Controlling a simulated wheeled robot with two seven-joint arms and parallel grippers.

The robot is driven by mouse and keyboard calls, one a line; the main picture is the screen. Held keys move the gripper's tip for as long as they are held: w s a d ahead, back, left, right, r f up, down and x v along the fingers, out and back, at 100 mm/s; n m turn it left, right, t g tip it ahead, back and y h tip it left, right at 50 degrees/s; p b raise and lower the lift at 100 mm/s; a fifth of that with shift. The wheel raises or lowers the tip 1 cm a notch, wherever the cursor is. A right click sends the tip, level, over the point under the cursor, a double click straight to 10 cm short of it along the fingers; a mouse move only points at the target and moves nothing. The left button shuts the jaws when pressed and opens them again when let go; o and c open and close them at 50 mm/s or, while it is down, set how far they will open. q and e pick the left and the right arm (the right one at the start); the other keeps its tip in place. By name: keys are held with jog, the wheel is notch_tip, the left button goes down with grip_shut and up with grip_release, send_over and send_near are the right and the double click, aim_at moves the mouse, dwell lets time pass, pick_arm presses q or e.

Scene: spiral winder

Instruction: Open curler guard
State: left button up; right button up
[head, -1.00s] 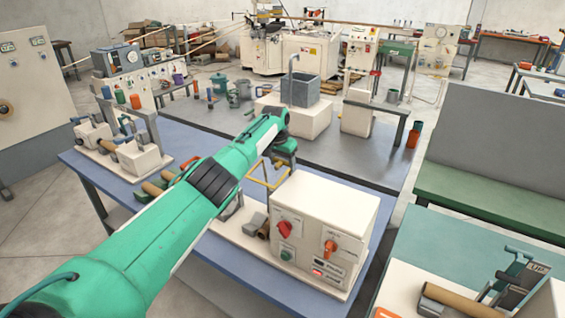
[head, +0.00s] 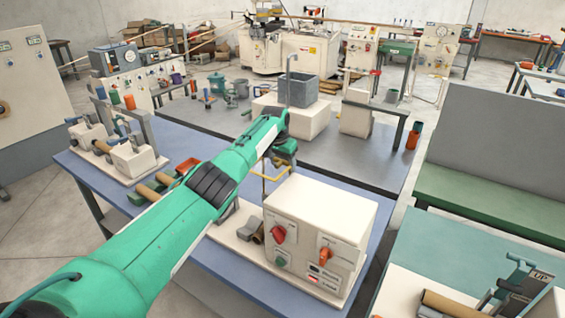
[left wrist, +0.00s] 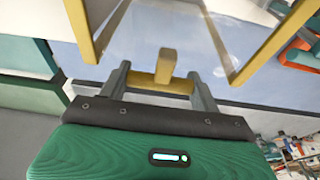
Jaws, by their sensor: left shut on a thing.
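The curler guard (head: 268,178) is a yellow frame beside the white control box (head: 318,222) of the curler, partly hidden by my left arm. In the left wrist view the yellow guard frame (left wrist: 231,77) has a clear panel and a short yellow handle (left wrist: 165,66). My left gripper (head: 284,158) is at the guard; in the left wrist view its two fingers (left wrist: 163,82) are at either side of the handle, shut on it. The control box has a red knob, an orange switch and a green button. My right gripper is not in view.
The curler stands on a blue table (head: 225,262). A grey tank (head: 299,89) is behind. A green bench (head: 490,200) is at right.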

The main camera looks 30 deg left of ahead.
pick_arm(q)
jog(key=o, duration=1.1)
jog(key=shift+w, duration=0.1)
jog(key=b+v, duration=0.3)
jog(key=v, duration=1)
jog(key=shift+r, duration=0.3)
